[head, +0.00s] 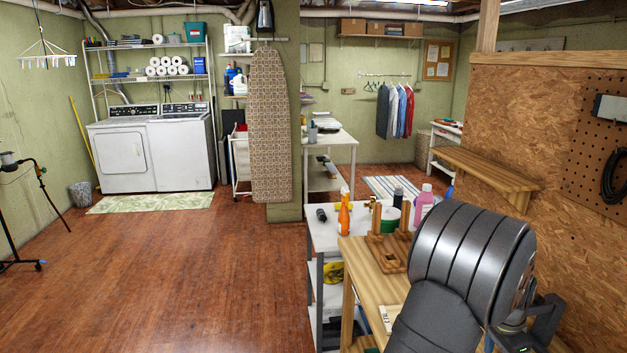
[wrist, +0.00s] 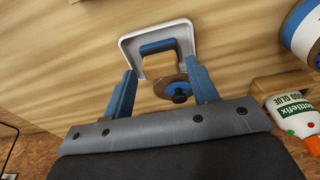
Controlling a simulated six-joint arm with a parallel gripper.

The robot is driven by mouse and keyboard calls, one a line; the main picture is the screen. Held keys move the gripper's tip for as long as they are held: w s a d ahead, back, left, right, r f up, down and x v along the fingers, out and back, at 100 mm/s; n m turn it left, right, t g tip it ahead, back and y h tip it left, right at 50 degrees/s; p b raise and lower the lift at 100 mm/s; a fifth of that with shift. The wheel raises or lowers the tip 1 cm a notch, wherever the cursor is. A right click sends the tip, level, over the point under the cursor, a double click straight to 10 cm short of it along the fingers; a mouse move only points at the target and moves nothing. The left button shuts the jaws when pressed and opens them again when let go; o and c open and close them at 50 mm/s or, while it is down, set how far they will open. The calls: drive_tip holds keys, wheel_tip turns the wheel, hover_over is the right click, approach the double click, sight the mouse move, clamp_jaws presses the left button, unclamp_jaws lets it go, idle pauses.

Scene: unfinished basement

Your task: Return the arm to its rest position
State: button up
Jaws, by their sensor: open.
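In the wrist view my gripper (wrist: 161,72) is open, its two blue fingers spread apart over a wooden surface (wrist: 75,65). A white, rounded frame with a blue inner bar (wrist: 131,48) lies just beyond the fingertips. A brownish disc with a dark blue knob (wrist: 180,96) shows in the gap between the fingers. I see neither finger clearly closed on anything; contact cannot be told. In the head view my dark grey arm (head: 465,250) fills the lower right over the wooden bench (head: 365,270), and my fingers cannot be made out there.
A glue bottle (wrist: 293,117) and a blue-and-white roll (wrist: 300,32) are at the wrist view's right. In the head view a wooden stand (head: 390,240), an orange bottle (head: 344,217) and a pink bottle (head: 424,203) stand near my arm. A chipboard wall (head: 520,120) rises behind; open floor (head: 190,270) lies left.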

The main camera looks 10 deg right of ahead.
wheel_tip(320, 180, up, 9)
drive_tip(key=a, duration=0.1)
drive_tip(key=f, duration=0.4)
drive_tip(key=d+f, duration=0.1)
drive_tip(key=f, duration=0.7)
drive_tip(key=shift+d+f, duration=0.2)
drive_tip(key=shift+f, duration=0.1)
wheel_tip(320, 180, up, 5)
drive_tip(key=shift+f, duration=0.2)
drive_tip(key=s+r, duration=0.7)
drive_tip(key=s, duration=0.5)
drive_tip(key=w+a+f+n, duration=0.1)
drive_tip(key=w+a+n, duration=0.3)
drive_tip(key=w+a, duration=0.5)
drive_tip(key=w+a+f+n+t, duration=0.1)
drive_tip(key=w+a+f+n, duration=0.1)
drive_tip(key=w+a+n, duration=0.3)
drive_tip(key=w+a, duration=0.4)
drive_tip(key=a, duration=0.1)
drive_tip(key=shift+a+f, duration=0.3)
drive_tip(key=shift+a, duration=0.05)
